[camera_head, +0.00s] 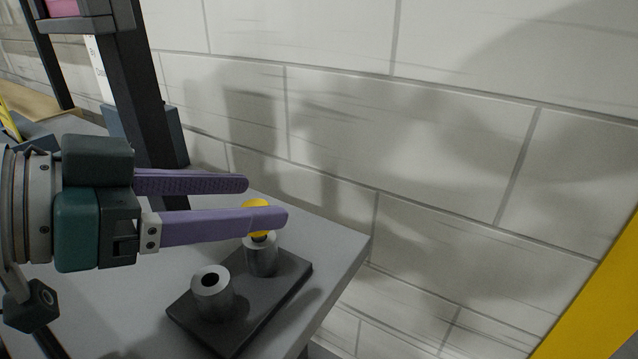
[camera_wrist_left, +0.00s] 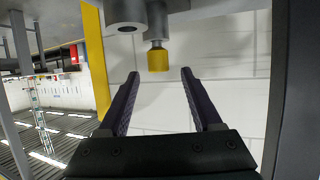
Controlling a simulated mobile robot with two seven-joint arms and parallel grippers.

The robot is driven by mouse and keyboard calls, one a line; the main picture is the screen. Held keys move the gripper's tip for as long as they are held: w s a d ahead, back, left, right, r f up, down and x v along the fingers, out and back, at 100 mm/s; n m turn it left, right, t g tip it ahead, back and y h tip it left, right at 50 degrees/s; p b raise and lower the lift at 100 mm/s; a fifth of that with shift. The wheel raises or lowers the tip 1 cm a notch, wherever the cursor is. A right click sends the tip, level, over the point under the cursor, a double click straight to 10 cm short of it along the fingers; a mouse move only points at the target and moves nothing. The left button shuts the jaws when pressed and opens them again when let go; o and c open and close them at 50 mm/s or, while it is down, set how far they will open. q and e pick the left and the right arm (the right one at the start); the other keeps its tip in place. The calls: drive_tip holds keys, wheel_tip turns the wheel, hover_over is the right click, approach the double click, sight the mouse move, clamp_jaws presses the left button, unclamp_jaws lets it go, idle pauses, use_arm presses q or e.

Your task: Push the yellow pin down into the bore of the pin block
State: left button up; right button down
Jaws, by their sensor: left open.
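The pin block has a dark base plate (camera_head: 245,318) and two grey metal cylinders. The front cylinder (camera_head: 212,296) has an open, empty bore. The yellow pin (camera_head: 257,202) stands upright at the rear cylinder (camera_head: 261,260), its yellow head above the rim with a short dark stem between. My left gripper (camera_head: 264,200) is open, its purple fingers level at head height. The nearer finger partly covers the yellow head in the head view. In the left wrist view the yellow head (camera_wrist_left: 158,60) shows between the fingertips (camera_wrist_left: 160,72), with nothing gripped. My right gripper is out of view.
The block sits near the edge of a grey table (camera_head: 340,250). A pale block wall (camera_head: 460,150) rises behind it. A dark post (camera_head: 140,110) stands behind my left gripper. A yellow upright (camera_head: 600,295) is at the far right.

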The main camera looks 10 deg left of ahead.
use_arm(q)
drive_tip(key=w+d+f, duration=0.1)
drive_tip(key=w+d+f+b, duration=0.1)
drive_tip(key=w+d+f, duration=0.1)
drive_tip(key=shift+w+f, duration=0.2)
drive_tip(key=shift+w, duration=0.05)
drive_tip(key=shift+a, duration=0.1)
drive_tip(key=shift+c, duration=0.2)
clamp_jaws()
